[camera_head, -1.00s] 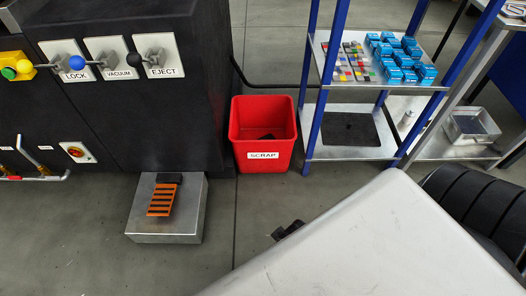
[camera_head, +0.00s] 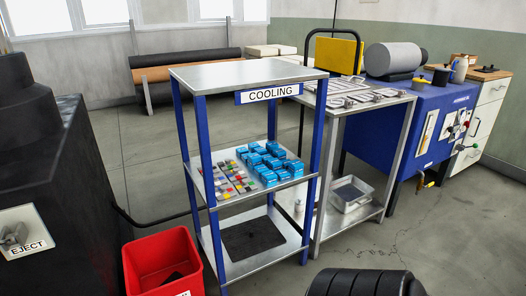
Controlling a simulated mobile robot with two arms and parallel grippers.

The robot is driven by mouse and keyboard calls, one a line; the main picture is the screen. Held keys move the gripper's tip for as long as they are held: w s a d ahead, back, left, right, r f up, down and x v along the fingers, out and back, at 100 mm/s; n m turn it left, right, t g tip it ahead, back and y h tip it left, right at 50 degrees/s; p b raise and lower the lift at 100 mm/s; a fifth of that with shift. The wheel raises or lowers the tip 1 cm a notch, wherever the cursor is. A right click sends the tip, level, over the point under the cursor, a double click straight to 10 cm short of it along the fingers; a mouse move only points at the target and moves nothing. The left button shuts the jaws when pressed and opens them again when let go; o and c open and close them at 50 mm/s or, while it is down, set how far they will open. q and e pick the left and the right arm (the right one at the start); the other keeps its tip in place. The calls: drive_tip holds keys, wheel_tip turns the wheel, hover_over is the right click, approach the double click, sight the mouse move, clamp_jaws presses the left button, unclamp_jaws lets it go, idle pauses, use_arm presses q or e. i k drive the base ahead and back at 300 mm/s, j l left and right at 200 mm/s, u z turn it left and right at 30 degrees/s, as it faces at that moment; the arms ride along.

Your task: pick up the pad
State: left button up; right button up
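A flat dark pad (camera_head: 253,239) lies on the bottom shelf of the blue-legged cooling rack (camera_head: 283,258), in the lower middle of the view. It is roughly rectangular, and nothing lies on it. Neither of my grippers shows in this view.
The rack's middle shelf (camera_head: 212,200) holds blue boxes (camera_head: 268,163) and small coloured pieces (camera_head: 228,178). A red bin (camera_head: 163,262) stands at lower left beside a dark machine (camera_head: 60,190). A steel table (camera_head: 375,103) with a metal tray (camera_head: 350,194) below adjoins the rack.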

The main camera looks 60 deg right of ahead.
sight(484, 69)
drive_tip(key=z, duration=3.35)
